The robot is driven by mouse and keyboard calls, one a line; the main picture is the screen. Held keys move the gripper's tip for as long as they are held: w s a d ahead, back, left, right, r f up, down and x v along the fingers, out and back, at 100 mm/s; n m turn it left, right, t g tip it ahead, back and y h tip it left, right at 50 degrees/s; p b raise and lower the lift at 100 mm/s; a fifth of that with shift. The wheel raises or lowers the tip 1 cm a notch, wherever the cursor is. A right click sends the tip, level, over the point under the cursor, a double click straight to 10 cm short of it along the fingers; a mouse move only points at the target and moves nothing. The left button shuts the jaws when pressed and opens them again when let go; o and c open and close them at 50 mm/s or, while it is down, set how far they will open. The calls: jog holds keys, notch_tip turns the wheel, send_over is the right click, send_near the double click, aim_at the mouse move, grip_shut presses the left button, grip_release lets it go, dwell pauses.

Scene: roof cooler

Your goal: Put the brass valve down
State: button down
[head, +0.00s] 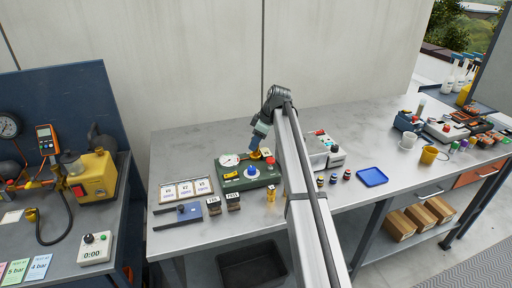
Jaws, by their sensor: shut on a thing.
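My gripper (257,148) is above the green test unit (248,184) on the grey bench, pointing down. It is shut on a small brass-yellow piece at its tips, which looks like the brass valve (256,155). The arm hides part of this spot, so I cannot tell whether the valve touches the unit. The green unit has a round white gauge (229,160), a blue knob (252,170) and a yellow label. A second small brass piece (271,195) stands on the bench in front of the unit, beside my arm.
A card with three white labels (186,190), a blue fixture (189,212) and two small dark blocks lie left of the green unit. Small jars (333,179) and a blue tray (372,177) are to the right. Bare bench (385,150) lies behind the tray.

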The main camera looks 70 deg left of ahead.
aim_at(256, 151)
jog(key=shift+f, duration=1.25)
jog(key=shift+d+f, duration=0.1)
jog(key=shift+f, duration=0.5)
jog(key=c, duration=1)
grip_release()
jog(key=shift+f, duration=0.1)
jog(key=shift+c, duration=0.2)
jog(key=o, duration=0.3)
jog(key=shift+d+f, duration=0.1)
jog(key=shift+d, duration=0.1)
jog(key=shift+s, duration=0.1)
jog(key=shift+r, duration=0.4)
jog(key=v, duration=1.2)
jog(key=shift+a+r, duration=0.35)
jog(key=shift+r, duration=0.1)
